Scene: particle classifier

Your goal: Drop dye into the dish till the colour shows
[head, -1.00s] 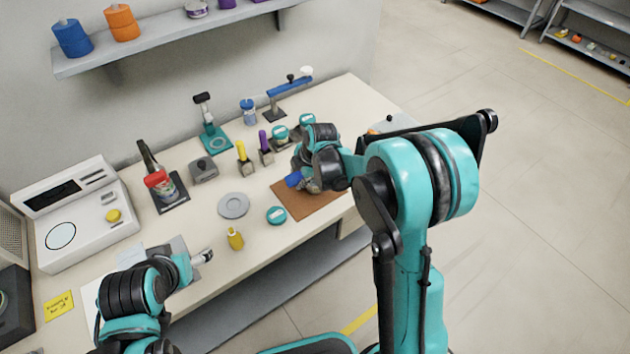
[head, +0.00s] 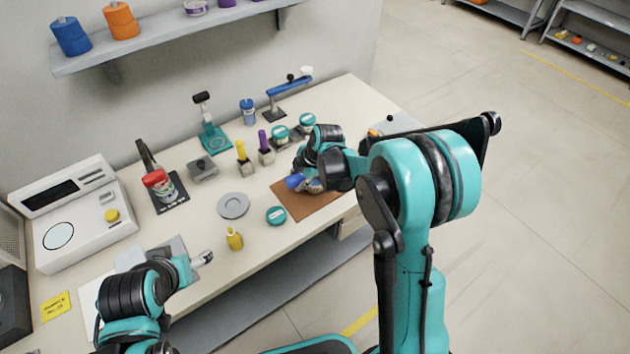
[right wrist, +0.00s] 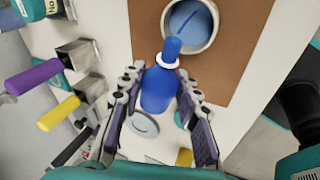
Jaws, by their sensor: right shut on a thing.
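My right gripper (right wrist: 162,78) is shut on a blue dropper bottle (right wrist: 160,92) with a white collar and a blue nozzle. In the right wrist view the nozzle points at a round pale dish (right wrist: 214,38) and overlaps its near rim. The dish holds blue liquid with a darker blue streak in it. In the head view the bottle (head: 293,181) lies tilted at the left of my right gripper, over the brown mat (head: 303,207); the arm partly hides the dish. My left gripper (head: 203,258) is by the table's front edge, apart from these things; its jaws are too small to read.
A white machine (head: 75,215) fills the left end.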

